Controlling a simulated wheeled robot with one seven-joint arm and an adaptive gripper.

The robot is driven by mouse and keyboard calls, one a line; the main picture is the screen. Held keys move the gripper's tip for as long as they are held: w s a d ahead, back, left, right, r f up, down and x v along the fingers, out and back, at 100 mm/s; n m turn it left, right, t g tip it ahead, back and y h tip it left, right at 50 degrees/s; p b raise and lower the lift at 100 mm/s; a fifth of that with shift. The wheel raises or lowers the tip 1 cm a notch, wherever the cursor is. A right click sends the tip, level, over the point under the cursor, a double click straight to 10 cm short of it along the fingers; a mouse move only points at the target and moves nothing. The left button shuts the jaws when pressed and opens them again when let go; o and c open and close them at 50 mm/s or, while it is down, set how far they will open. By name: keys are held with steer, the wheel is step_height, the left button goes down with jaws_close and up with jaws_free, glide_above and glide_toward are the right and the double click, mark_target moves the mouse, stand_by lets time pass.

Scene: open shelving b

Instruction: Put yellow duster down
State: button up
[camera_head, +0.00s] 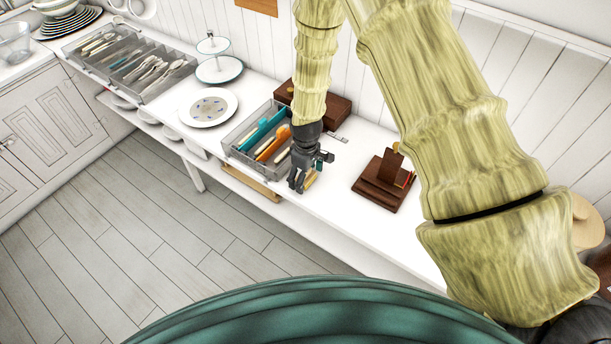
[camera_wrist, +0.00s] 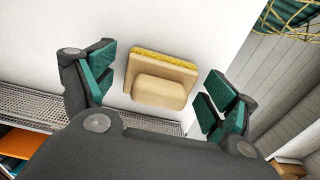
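The yellow duster (camera_wrist: 160,82) has a pale tan body with a raised grip and a yellow edge. In the wrist view it appears to lie on the white counter top (camera_wrist: 185,25), between the fingers of my gripper (camera_wrist: 158,92). The fingers are open, with a gap on each side of the duster. In the head view my gripper (camera_head: 306,180) points down at the counter, right of the grey cutlery tray. Only a small yellowish bit of the duster (camera_head: 312,178) shows there behind the fingers.
The cutlery tray (camera_head: 238,147) with orange and teal items stands close on the left. A dark brown wooden stand (camera_head: 378,190) is to the right, with clear counter between. A brown box (camera_head: 328,107) stands behind. The counter's front edge is near my gripper.

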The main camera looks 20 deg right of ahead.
steer(key=shift+r+b, duration=2.2)
steer(key=shift+r, duration=3.95)
